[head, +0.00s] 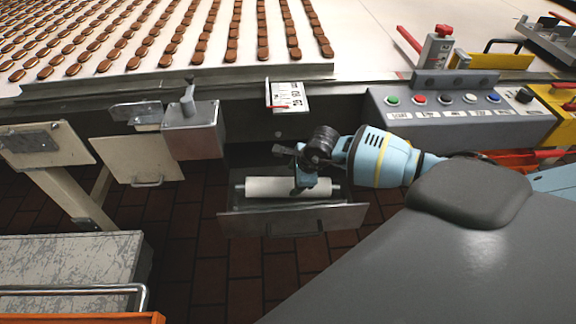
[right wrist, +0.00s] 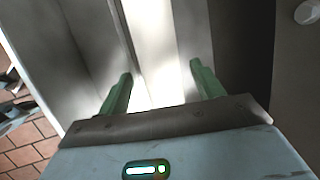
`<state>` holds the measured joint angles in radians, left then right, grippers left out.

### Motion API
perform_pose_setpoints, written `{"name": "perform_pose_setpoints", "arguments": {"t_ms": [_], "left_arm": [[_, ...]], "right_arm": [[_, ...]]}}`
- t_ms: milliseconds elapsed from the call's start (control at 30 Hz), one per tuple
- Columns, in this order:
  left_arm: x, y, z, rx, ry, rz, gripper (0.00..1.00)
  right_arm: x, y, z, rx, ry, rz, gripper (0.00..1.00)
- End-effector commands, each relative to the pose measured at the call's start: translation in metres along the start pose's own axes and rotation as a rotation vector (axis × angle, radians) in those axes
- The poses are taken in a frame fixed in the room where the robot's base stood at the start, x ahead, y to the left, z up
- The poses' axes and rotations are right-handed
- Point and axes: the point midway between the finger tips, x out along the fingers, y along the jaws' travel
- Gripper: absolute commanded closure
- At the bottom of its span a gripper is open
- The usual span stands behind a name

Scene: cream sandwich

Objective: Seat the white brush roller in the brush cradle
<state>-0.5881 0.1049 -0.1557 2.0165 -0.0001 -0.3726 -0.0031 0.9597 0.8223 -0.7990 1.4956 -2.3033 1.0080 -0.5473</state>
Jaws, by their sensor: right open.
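The white brush roller (head: 270,188) lies level, left to right, in or just over the metal brush cradle (head: 290,221) below the conveyor's front edge. I cannot tell whether its shaft ends rest fully in their seats. My right gripper (head: 299,189) is over the roller's right half and hides part of it. In the right wrist view its two green fingers (right wrist: 160,84) are apart. The bright white roller (right wrist: 158,50) runs between and beyond them, with metal cradle walls beside it. Contact is not clear. My left gripper is not in view.
A conveyor with rows of brown biscuits (head: 170,35) lies behind. A button panel (head: 455,108) is at the right. A metal box (head: 195,128) hangs left of the cradle. A grey-topped table (head: 70,260) stands at the lower left. Brick floor shows below the cradle.

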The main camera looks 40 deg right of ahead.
Motion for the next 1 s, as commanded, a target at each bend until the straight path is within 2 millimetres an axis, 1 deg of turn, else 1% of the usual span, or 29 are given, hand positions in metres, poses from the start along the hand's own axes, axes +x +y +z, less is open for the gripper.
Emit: {"name": "perform_pose_setpoints", "arguments": {"t_ms": [300,400,700,767,1000], "left_arm": [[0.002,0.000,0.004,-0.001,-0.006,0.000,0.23],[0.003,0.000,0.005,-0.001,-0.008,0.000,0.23],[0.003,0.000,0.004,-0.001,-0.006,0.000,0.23],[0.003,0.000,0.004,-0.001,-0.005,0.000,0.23],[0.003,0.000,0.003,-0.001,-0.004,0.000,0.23]], "right_arm": [[0.040,0.004,-0.004,0.003,0.000,0.002,0.33],[0.048,0.004,-0.004,0.002,0.000,0.001,0.33],[0.050,0.003,-0.004,0.001,0.000,0.000,0.33],[0.050,0.003,-0.004,0.001,0.000,0.000,0.40],[0.050,0.003,-0.004,0.001,0.000,0.000,0.71]]}}
